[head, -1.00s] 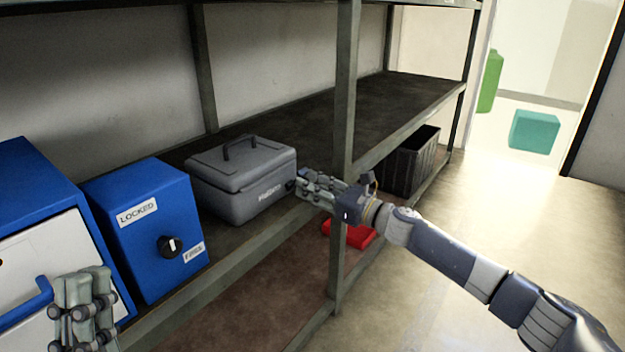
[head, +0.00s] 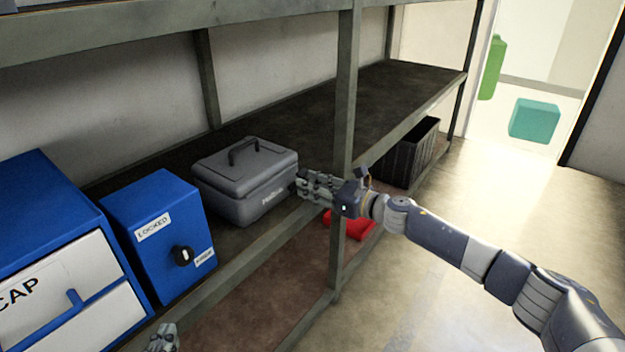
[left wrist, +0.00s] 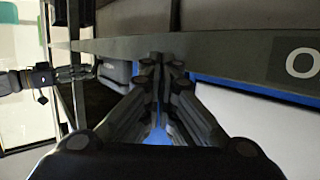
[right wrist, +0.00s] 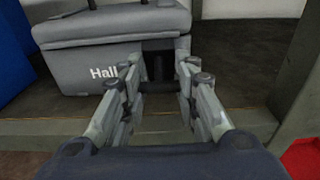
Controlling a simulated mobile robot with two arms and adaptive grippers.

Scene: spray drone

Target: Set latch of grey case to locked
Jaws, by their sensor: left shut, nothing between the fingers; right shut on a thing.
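The grey case (head: 246,180) sits closed on the shelf, its handle on top. It also shows in the right wrist view (right wrist: 70,65). A dark latch (right wrist: 158,68) is on its front, at the right end. My right gripper (head: 301,186) is at this front right corner, its fingers on either side of the latch and shut on it. The right wrist view shows the fingers (right wrist: 158,82) level with it. The latch's exact setting is hard to tell. My left gripper (head: 163,337) is shut and empty at the bottom edge of the head view; its tips (left wrist: 163,62) meet in the left wrist view.
A blue box (head: 160,235) with a black knob (head: 182,255) and a "LOCKED" label stands left of the case. A blue cabinet (head: 50,225) with white drawers is further left. A shelf post (head: 346,110) rises beside my right gripper. A black crate (head: 410,155) stands beyond it.

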